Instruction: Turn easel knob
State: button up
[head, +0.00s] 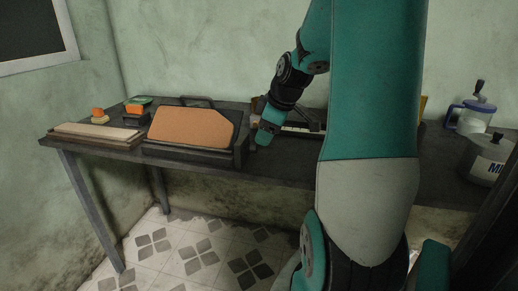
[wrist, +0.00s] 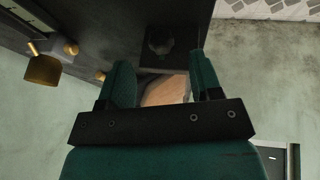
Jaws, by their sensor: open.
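The easel (head: 240,150) stands on the dark table and holds a tan-orange board (head: 190,127) leaning back. My gripper (head: 264,137) is just right of the easel's right side, pointing down and left; its fingers look apart from the easel. In the wrist view my gripper (wrist: 162,72) is open, with nothing between its fingers. Beyond the fingertips is a dark panel (wrist: 180,62) with a dark rounded shape (wrist: 160,42) on it, which looks like the easel knob but is dim. Part of the orange board (wrist: 165,92) shows between the fingers. The knob is not clear in the head view.
Pale flat boards (head: 98,133) and small orange items lie at the table's left end. A jug (head: 474,115) and a metal pot (head: 487,157) stand at the right. A brass-coloured object (wrist: 42,70) shows at the left of the wrist view. The wall is close behind.

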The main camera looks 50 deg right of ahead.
aim_at(252, 148)
jog(key=x, duration=0.5)
jog(key=shift+w+f+b, duration=0.15)
jog(key=shift+f+b, duration=0.15)
jog(key=shift+f, duration=0.1)
jog(key=c, duration=0.9)
jog(key=shift+c, duration=0.2)
jog(key=shift+r+p, duration=0.15)
jog(key=shift+p, duration=0.3)
